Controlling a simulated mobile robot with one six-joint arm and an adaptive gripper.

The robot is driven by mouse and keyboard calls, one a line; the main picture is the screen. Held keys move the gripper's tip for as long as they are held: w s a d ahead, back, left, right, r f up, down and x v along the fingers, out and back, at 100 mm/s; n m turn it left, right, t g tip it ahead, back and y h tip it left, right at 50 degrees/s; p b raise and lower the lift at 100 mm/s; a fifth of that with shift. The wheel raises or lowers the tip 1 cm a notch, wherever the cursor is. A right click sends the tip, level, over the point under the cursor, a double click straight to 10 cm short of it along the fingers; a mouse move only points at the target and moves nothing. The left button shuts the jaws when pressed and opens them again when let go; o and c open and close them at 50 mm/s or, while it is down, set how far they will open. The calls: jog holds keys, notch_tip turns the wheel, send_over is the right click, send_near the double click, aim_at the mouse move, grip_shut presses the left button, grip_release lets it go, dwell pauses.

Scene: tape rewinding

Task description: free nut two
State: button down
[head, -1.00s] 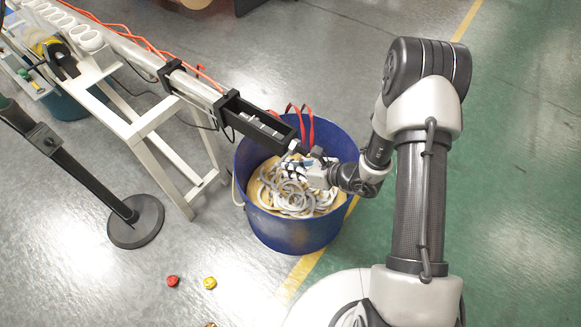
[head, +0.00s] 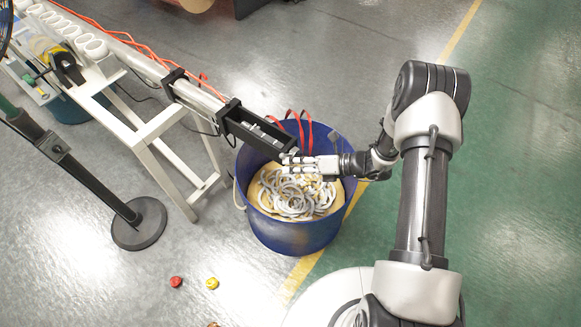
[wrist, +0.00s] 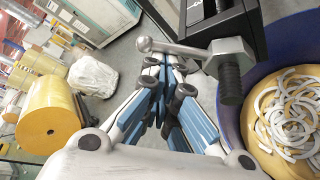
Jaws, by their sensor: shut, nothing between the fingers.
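In the wrist view a grey metal nut (wrist: 229,57) with a hexagonal body sits on a dark threaded stud (wrist: 229,88). A handle with a ball end (wrist: 146,45) reaches left from it. My gripper (wrist: 165,66) is shut and empty, its blue-padded fingers left of the nut, with the handle's ball end close to the fingertips in the picture. I cannot tell whether they touch. In the head view my gripper (head: 285,164) is at the lower end of the black machine frame (head: 258,134), above the blue bucket. The nut is too small to make out there.
The blue bucket (head: 290,237) holds grey rings and stands under the frame's end. A white stand (head: 150,128) carries the machine on the left. Red (head: 176,282) and yellow (head: 212,284) knobs lie on the floor. A black post base (head: 139,224) stands left.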

jog(key=w+r+m+y, duration=0.1)
jog(key=m, duration=0.1)
jog(key=w+d+r+m+g+y+b, duration=0.1)
jog(key=shift+d+m+y, duration=0.2)
jog(key=shift+m+y, duration=0.1)
jog(key=shift+m, duration=0.1)
jog(key=shift+w+d+r, duration=0.35)
jog(key=shift+w+d, duration=0.05)
jog(key=shift+w, duration=0.05)
jog(key=shift+w+d+b, duration=0.1)
jog(key=shift+w+b, duration=0.05)
jog(key=shift+b, duration=0.15)
jog(key=p, duration=0.3)
send_near(286, 156)
jog(key=s+d, duration=0.2)
jog(key=s, duration=0.1)
jog(key=shift+w+d, duration=0.1)
jog(key=shift+d, duration=0.05)
dwell(0.6)
